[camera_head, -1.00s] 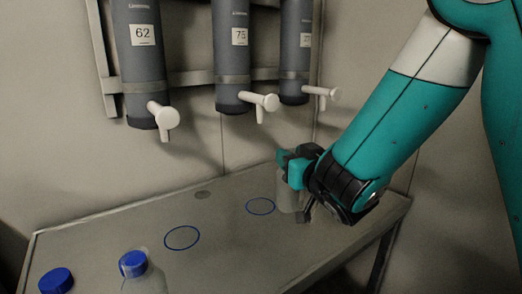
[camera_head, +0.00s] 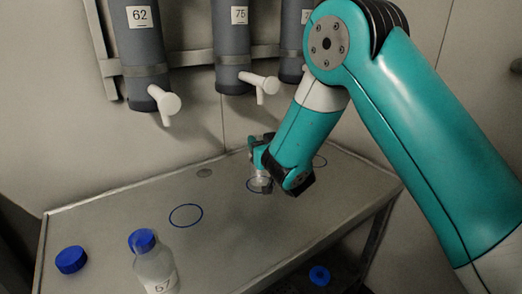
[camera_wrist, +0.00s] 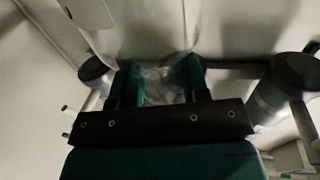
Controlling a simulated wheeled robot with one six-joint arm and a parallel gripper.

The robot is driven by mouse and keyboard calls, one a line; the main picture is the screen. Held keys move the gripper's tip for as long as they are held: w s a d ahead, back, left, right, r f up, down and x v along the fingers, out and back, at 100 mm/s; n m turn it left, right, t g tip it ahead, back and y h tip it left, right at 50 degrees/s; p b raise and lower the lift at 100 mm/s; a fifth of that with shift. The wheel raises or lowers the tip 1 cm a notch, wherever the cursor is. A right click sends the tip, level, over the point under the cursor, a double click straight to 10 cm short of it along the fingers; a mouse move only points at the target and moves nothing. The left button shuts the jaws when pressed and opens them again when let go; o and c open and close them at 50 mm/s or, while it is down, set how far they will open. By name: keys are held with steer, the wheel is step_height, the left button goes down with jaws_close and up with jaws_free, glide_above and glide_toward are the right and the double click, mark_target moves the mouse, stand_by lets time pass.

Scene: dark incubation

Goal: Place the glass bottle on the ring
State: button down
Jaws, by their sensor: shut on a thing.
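My gripper (camera_head: 258,166) is shut on a clear glass bottle (camera_head: 262,184), low over the bench at the middle blue ring (camera_head: 249,188). The bottle is mostly hidden by the gripper; I cannot tell whether its base touches the bench. In the wrist view, the gripper's teal fingers (camera_wrist: 163,82) close around the clear glass, and the bottle's translucent body (camera_wrist: 150,30) fills the top. Another blue ring (camera_head: 186,231) lies to the left, empty, and a third ring (camera_head: 320,167) shows partly at the right behind my arm.
A clear bottle with a blue cap (camera_head: 153,267) stands at the front left, beside a loose blue cap (camera_head: 71,260). Grey dispensers (camera_head: 147,70) with white taps hang over the bench's back. Another blue cap (camera_head: 320,275) is below the bench's front edge. The bench centre is clear.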

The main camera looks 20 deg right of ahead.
steer(key=shift+w+f, duration=0.2)
steer(key=shift+f, duration=0.45)
steer(key=c, duration=0.6)
jaws_free()
steer(key=shift+s, duration=0.1)
steer(key=shift+s+f+b, duration=0.2)
steer(key=shift+s+b, duration=0.3)
steer(key=shift+b, duration=0.15)
steer(key=shift+s+d+r+b, duration=0.1)
steer(key=shift+s+d+b, duration=0.1)
steer(key=shift+s+b, duration=1.5)
steer(key=shift+s+d+r+b, duration=0.1)
steer(key=shift+s+d+b, duration=0.15)
steer(key=shift+s+b, duration=1.4)
steer(key=shift+s+d+r+b, duration=0.1)
steer(key=shift+s+d+b, duration=0.1)
steer(key=shift+s+b, duration=1.5)
